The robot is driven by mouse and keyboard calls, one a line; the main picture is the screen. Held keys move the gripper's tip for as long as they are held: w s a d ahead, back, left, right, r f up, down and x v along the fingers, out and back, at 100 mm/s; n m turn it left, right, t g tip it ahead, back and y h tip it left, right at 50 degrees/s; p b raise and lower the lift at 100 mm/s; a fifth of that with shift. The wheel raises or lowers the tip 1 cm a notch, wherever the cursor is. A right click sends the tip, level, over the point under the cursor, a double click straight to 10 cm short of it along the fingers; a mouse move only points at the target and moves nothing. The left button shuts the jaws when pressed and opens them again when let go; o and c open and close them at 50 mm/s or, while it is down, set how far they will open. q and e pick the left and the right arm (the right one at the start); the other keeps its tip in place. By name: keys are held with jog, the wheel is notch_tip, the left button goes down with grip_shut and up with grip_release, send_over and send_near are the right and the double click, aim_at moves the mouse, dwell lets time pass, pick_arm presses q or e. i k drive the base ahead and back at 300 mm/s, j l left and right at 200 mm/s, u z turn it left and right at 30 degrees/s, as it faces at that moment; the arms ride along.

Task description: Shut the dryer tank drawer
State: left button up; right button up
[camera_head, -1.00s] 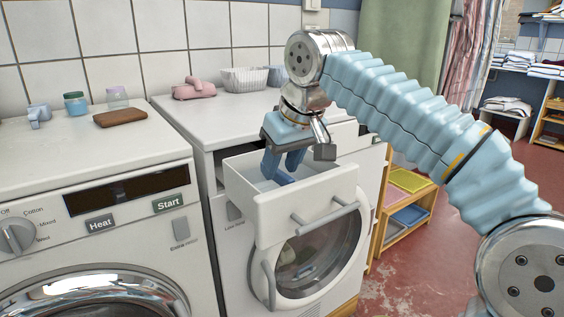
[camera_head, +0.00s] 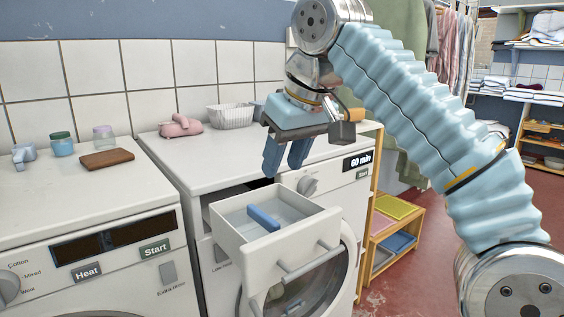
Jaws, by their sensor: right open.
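The dryer tank drawer (camera_head: 262,252) is a white open-topped box pulled well out of the front of the right-hand machine (camera_head: 240,160). A blue bar-shaped piece (camera_head: 263,218) lies inside it. The drawer's front has a grey bar handle (camera_head: 301,262). My right gripper (camera_head: 283,174) points down above the back part of the drawer, near the machine's top front edge. Its two blue fingers are apart with nothing between them. My left gripper is not in view.
A second machine (camera_head: 90,205) stands to the left. On the tops are a brown block (camera_head: 107,158), small jars, a pink item (camera_head: 181,126) and a white basket (camera_head: 230,116). A wooden shelf with coloured trays (camera_head: 396,208) stands right of the dryer, beside red floor.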

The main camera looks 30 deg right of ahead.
aim_at(284, 255)
jog(key=k+l, duration=0.1)
jog(key=k, duration=0.9)
